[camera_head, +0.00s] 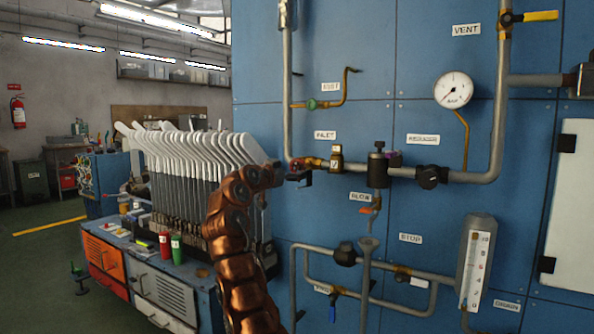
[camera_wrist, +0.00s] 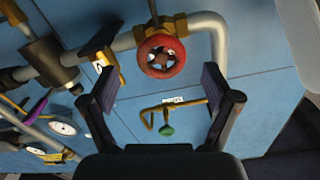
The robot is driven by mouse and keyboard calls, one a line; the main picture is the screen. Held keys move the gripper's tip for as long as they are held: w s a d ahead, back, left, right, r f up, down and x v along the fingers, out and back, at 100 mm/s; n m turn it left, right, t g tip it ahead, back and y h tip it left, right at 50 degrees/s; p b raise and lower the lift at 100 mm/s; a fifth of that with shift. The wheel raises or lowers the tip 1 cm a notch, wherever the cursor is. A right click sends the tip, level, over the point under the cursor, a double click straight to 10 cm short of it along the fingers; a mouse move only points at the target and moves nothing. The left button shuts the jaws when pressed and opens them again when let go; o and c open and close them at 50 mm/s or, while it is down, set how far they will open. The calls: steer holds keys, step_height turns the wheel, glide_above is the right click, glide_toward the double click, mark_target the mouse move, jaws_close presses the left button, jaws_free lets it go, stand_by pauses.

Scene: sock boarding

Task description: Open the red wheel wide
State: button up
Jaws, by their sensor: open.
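The red wheel (camera_wrist: 161,56) is a round handwheel on a brass valve body. In the wrist view it sits ahead of my gripper (camera_wrist: 160,88), between the lines of the two fingers and beyond their tips. The fingers are spread apart and nothing is between them. In the head view my gripper (camera_head: 302,174) is small and dark at the end of my copper-coloured arm, by the pipe at the INLET label (camera_head: 325,135). There the wheel is largely hidden by the gripper.
A green knob (camera_wrist: 166,131) on a thin brass pipe shows below the wheel in the wrist view. A dark regulator (camera_head: 378,168), a gauge (camera_head: 454,90) and grey pipes are on the blue panel to the right. The sock-board rack (camera_head: 190,180) stands left of my arm.

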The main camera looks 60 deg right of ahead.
mark_target(296, 169)
steer(key=shift+w+d+r, duration=0.1)
steer(key=shift+d, duration=1.25)
steer(key=shift+w+d, duration=0.1)
steer(key=shift+d, duration=0.95)
steer(key=c, duration=1.2)
steer(key=shift+o, duration=0.2)
steer(key=shift+n, duration=0.3)
